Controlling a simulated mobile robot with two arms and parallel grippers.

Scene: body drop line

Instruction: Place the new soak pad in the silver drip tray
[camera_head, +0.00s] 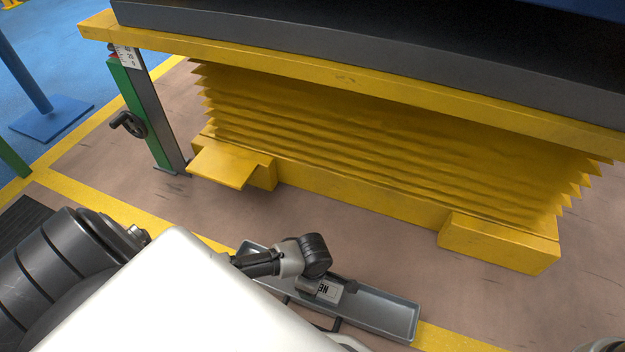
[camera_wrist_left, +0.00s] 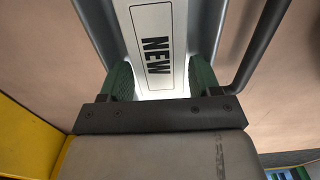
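The silver drip tray (camera_head: 385,314) is a long, shallow grey trough on the floor at the lower middle of the head view. My left gripper (camera_head: 325,287) is over the middle of the tray. The new soak pad (camera_head: 329,291) shows there as a light piece marked NEW, partly hidden by the gripper. In the left wrist view the pad (camera_wrist_left: 158,40) lies between the green fingers of my left gripper (camera_wrist_left: 160,80), with no gap visible at either side. I cannot tell whether the pad touches the tray's bottom. My right gripper is not in view.
A yellow lift with bellows (camera_head: 380,140) stands behind the tray, with yellow feet (camera_head: 500,242) near the floor. A green post (camera_head: 145,110) with a black handle stands at the left. A dark bar (camera_wrist_left: 262,45) runs beside the tray in the wrist view. Floor between tray and lift is clear.

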